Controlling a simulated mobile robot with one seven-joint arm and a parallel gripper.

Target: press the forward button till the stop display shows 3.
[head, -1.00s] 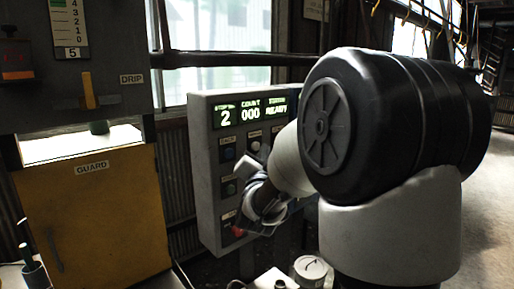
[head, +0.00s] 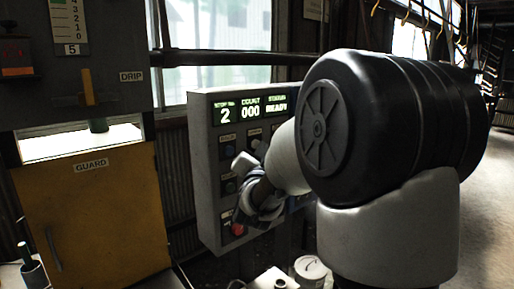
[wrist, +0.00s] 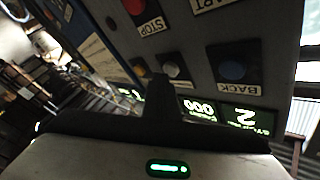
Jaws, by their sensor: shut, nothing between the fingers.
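The grey control panel (head: 208,206) stands in front of me with a lit green display (head: 248,110). Its stop field reads 2, count 000, status READY. In the wrist view the panel is upside down and the display (wrist: 230,112) shows the 2. A blue button (wrist: 232,70) is labelled BACK. A pale button (wrist: 170,69) sits beside it; its label is partly covered and unreadable. My gripper (wrist: 142,68) is shut and empty, its dark tip close to the pale button; contact cannot be told. The wrist hides much of the panel in the head view.
A red button (wrist: 133,5) labelled STOP is near my gripper. A yellow GUARD door (head: 95,225) and a DRIP station with a level scale (head: 69,27) stand at left. A white pot (head: 309,270) is low in front. Open floor lies at far right.

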